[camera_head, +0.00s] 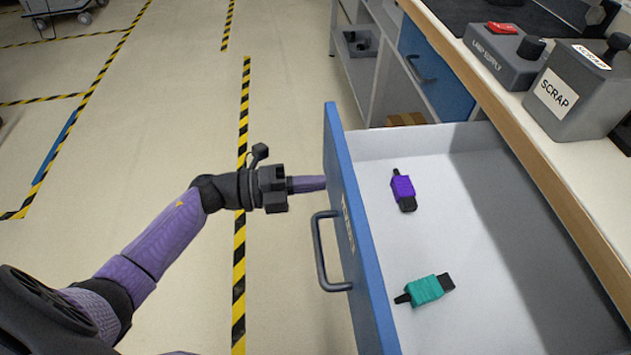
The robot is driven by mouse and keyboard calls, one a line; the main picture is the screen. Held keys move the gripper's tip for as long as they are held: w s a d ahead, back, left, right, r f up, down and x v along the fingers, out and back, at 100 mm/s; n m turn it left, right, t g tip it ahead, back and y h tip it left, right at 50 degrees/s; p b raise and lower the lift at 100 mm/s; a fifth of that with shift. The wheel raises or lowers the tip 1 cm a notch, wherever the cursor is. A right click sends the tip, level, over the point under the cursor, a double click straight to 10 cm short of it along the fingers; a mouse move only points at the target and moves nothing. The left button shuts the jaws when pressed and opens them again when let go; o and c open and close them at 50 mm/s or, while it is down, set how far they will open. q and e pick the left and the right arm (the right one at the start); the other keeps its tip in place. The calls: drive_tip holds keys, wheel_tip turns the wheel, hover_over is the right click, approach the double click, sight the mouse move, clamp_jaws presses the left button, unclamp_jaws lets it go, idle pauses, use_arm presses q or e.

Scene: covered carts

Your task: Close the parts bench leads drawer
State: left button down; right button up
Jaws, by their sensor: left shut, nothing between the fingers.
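The blue-fronted drawer (352,235) stands pulled out from the bench, with its white inside in view. Its dark bar handle (321,255) is on the front face. A purple connector lead (402,189) and a teal connector lead (424,290) lie apart on the drawer floor. My left gripper (322,183) is shut and empty, its tips at the outer face of the drawer front, above the handle in the picture. I cannot tell if the tips touch the face. My right gripper is not in view.
The bench top (575,150) carries a grey lamp supply box (503,58) with a red switch and a grey scrap bin (578,92). Another blue drawer (435,70) is further back, with shelves beside it. The floor at the left is clear, and a cart (62,8) stands far off.

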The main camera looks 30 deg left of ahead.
use_arm(q)
drive_tip(key=shift+w+d, duration=0.2)
drive_tip(key=shift+d, duration=0.05)
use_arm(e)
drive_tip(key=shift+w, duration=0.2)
use_arm(q)
drive_tip(key=shift+d, duration=0.1)
